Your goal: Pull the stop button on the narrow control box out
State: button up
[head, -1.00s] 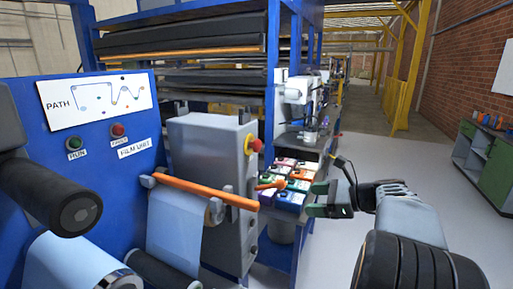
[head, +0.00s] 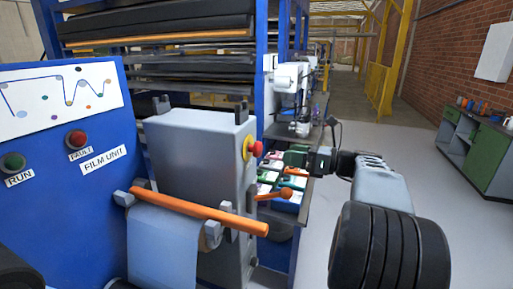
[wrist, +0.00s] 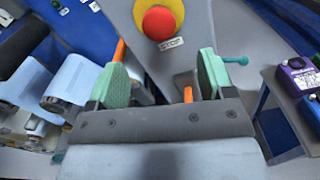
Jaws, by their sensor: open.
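The narrow grey control box (head: 200,150) stands right of the blue film unit. Its red stop button (head: 256,149) with a yellow collar is on the side facing right. In the wrist view the red stop button (wrist: 159,23) is near the top, above a small STOP label (wrist: 171,44). My gripper (head: 294,158) is to the right of the button, at about its height. In the wrist view the gripper (wrist: 158,76) is open and empty, its green-padded fingers spread wide. The button lies beyond the fingertips and apart from them.
An orange roller (head: 190,211) lies across the front of the box, over pale film (head: 165,250). Coloured boxes stand on a bench behind, also seen in the wrist view (wrist: 297,80). Open floor lies to the right.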

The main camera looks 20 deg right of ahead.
aim_at(261, 150)
jog(key=x, duration=1)
jog(key=shift+w+a+f+p, duration=0.1)
jog(key=shift+w+a+p, duration=0.1)
jog(key=shift+a+p, duration=0.15)
jog(key=shift+c, duration=0.2)
jog(key=shift+d, duration=0.1)
jog(key=c, duration=1.2)
jog(key=shift+s+d+p, duration=0.45)
jog(key=shift+s+p, duration=0.05)
jog(key=shift+p, duration=0.2)
jog(key=shift+w+a, duration=0.1)
jog(key=o, duration=1.1)
jog(key=shift+o, duration=0.7)
